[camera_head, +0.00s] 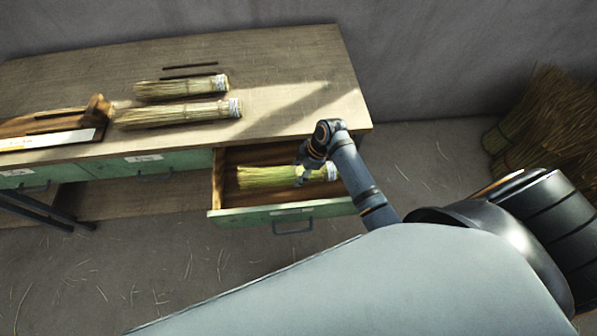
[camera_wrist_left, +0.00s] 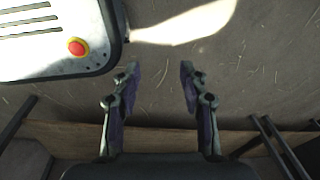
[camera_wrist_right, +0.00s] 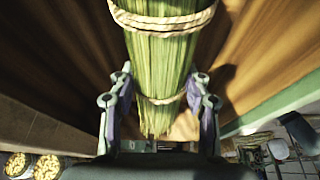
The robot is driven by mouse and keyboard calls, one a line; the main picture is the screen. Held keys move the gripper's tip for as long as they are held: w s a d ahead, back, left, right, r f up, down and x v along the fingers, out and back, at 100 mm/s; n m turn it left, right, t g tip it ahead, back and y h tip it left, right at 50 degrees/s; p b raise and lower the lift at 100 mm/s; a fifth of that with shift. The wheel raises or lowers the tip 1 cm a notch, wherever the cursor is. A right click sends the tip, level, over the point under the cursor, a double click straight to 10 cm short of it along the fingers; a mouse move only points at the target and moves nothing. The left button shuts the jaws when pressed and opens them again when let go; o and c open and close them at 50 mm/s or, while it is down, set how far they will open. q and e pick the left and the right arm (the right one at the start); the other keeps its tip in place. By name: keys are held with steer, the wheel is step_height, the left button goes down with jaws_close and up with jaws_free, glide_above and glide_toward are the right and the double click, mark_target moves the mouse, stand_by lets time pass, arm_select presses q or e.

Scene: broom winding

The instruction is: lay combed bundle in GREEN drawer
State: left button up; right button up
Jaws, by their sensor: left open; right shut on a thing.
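A combed green-yellow bundle (camera_head: 268,177) lies in the open green drawer (camera_head: 262,218), lengthwise from left to right. In the right wrist view the bundle (camera_wrist_right: 165,65) shows green straws with two cord ties. My right gripper (camera_head: 308,174) is shut on the bundle near its right end, inside the drawer. In the right wrist view its fingers (camera_wrist_right: 160,108) stand on both sides of the bundle by the lower tie. My left gripper (camera_wrist_left: 158,80) is open and empty above the floor; I do not see it in the head view.
Two pale bundles (camera_head: 180,87) (camera_head: 178,114) and dark thin rods (camera_head: 190,66) lie on the wooden bench (camera_head: 285,75). A wooden comb block (camera_head: 98,106) is at left. Other green drawers (camera_head: 150,164) are shut. A straw heap (camera_head: 548,115) stands at right.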

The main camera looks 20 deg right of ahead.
step_height(320, 180, down, 4)
steer(key=b, duration=0.3)
steer(key=shift+f+b, duration=0.3)
steer(key=shift+f, duration=0.4)
arm_select(q)
steer(key=f, duration=0.2)
steer(key=s+f, duration=0.1)
steer(key=f, duration=0.1)
steer(key=shift+f, duration=0.35)
arm_select(e)
steer(key=o, duration=1.3)
steer(key=shift+c, duration=0.2)
arm_select(q)
steer(key=shift+a, duration=0.15)
